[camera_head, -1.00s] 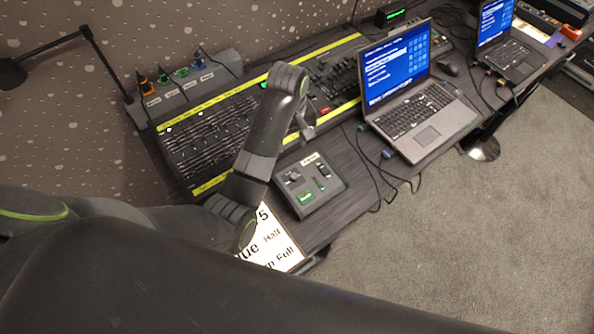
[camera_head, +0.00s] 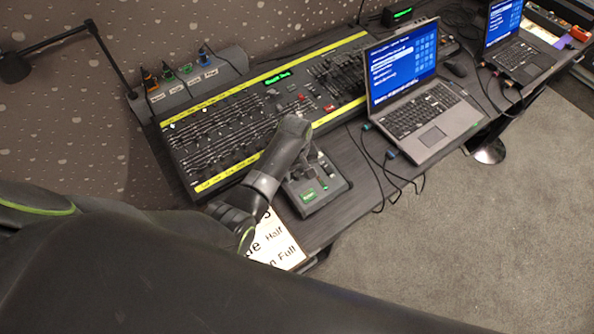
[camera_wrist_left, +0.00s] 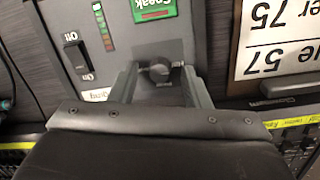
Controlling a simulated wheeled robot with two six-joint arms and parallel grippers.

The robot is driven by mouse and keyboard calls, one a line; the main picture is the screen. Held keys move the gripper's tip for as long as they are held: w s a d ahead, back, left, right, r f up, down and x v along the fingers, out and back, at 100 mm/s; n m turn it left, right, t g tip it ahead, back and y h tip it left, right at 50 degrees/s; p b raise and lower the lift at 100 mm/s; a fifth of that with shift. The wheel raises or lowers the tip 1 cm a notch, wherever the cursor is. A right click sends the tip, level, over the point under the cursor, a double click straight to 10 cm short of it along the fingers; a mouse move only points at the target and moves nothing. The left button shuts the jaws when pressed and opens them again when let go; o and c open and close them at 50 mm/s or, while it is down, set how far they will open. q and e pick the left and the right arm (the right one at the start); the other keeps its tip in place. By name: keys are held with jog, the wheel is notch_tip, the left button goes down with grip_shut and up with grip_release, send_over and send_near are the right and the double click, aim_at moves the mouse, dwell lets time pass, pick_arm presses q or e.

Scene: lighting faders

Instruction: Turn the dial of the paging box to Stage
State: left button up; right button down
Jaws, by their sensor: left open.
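The paging box (camera_head: 335,184) is a grey box at the front edge of the desk, partly hidden by my left arm. In the left wrist view its dark round dial (camera_wrist_left: 158,71) shows, with small labels around it that are too small to read surely. My left gripper (camera_head: 312,160) is over the box. In the left wrist view the same gripper (camera_wrist_left: 160,78) is open, with one finger on each side of the dial and small gaps between. The green Speak button (camera_wrist_left: 155,9) and an on-off switch (camera_wrist_left: 77,57) are also on the box. My right gripper is not in view.
A lighting desk with faders (camera_head: 215,138) lies behind the box. A laptop (camera_head: 420,100) stands to the right, with cables (camera_head: 375,160) between. A printed sheet (camera_head: 278,245) lies in front, left of the box. A lamp (camera_head: 62,42) stands at the far left.

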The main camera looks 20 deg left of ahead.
pick_arm(q)
jog(key=shift+f, duration=0.15)
grip_shut()
